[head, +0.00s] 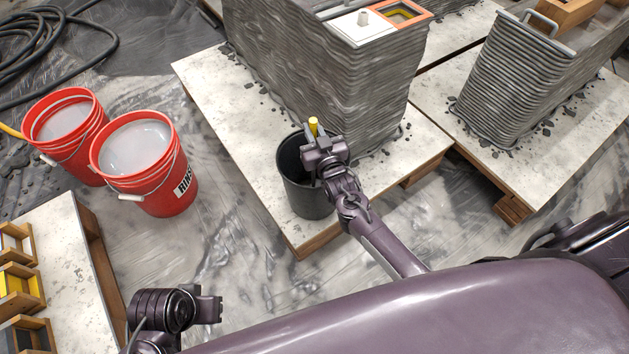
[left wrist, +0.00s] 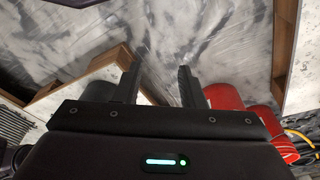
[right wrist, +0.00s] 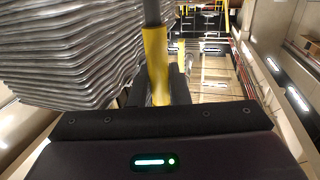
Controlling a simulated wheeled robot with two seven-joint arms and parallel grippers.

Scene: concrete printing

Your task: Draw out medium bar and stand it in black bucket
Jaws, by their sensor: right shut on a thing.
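The black bucket (head: 296,185) stands on the pale board near its front corner. My right gripper (head: 322,145) is over the bucket's rim and shut on a bar with a yellow end (head: 313,124). In the right wrist view the bar (right wrist: 156,60) shows a yellow sleeve between the fingers and a dark grey shaft above it. The bar's lower part is hidden in the head view, so I cannot tell how deep it reaches into the bucket. My left gripper (head: 213,306) is away at the lower left; in the left wrist view its fingers (left wrist: 157,85) are apart and empty.
A grey layered printed wall (head: 310,80) rises just behind the bucket, with a white and orange tray (head: 365,25) on top. Two red buckets (head: 66,125) (head: 150,165) of cloudy water stand at left. A second printed piece (head: 515,85) is at right. Open floor lies between.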

